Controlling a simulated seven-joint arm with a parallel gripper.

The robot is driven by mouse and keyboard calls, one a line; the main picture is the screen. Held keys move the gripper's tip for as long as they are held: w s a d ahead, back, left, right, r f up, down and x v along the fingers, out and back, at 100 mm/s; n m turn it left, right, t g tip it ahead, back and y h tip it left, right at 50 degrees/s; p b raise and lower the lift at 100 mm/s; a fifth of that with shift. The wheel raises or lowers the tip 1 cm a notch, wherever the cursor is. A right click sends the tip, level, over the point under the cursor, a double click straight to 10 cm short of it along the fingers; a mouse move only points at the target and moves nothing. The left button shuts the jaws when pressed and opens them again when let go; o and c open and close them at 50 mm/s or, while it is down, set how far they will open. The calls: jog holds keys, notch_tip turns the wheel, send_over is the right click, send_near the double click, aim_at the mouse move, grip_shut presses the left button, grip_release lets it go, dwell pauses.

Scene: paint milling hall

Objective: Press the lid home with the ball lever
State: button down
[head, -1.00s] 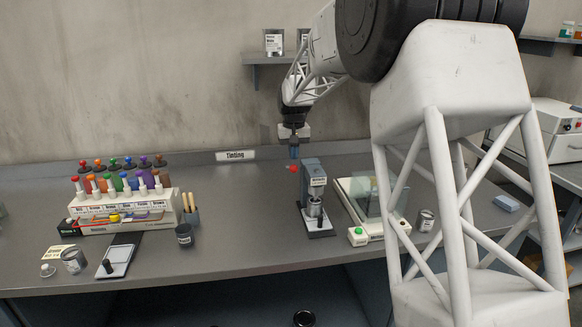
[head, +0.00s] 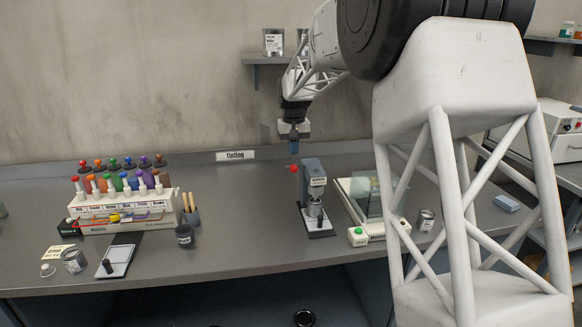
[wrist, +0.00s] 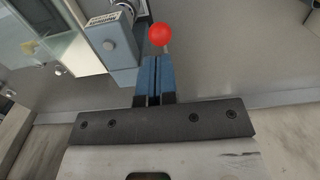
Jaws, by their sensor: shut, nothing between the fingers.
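The lid press (head: 313,190) is a grey upright column on a dark base, with a small metal can (head: 315,208) under its head. Its lever ends in a red ball (head: 294,169) on the column's left side. My gripper (head: 295,148) is above and behind the red ball, pointing down, with a gap between them. In the wrist view the blue fingers (wrist: 154,62) are together and empty, and the red ball (wrist: 160,34) shows just beyond their tips. Whether the can's lid is seated cannot be told.
A glass-lidded device (head: 365,200) with a green button stands right of the press. A colour dispenser rack (head: 125,212), a dark cup (head: 184,236) and a small scale (head: 115,262) are at the left. The bench between the cup and the press is clear.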

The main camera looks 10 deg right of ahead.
jog(key=shift+r, duration=1.75)
jog(key=s+r+t, duration=0.1)
jog(key=s+r, duration=0.1)
jog(key=s, duration=1.3)
jog(key=s+r, duration=0.2)
jog(key=s, duration=1.3)
jog(key=s+f, duration=0.4)
jog(key=s, duration=0.8)
jog(key=s+f+t, duration=0.1)
jog(key=s+f, duration=0.3)
jog(key=s, duration=0.9)
jog(key=shift+s+d+f+t, duration=0.25)
jog(key=shift+d+f+t, duration=0.05)
jog(key=shift+d, duration=0.15)
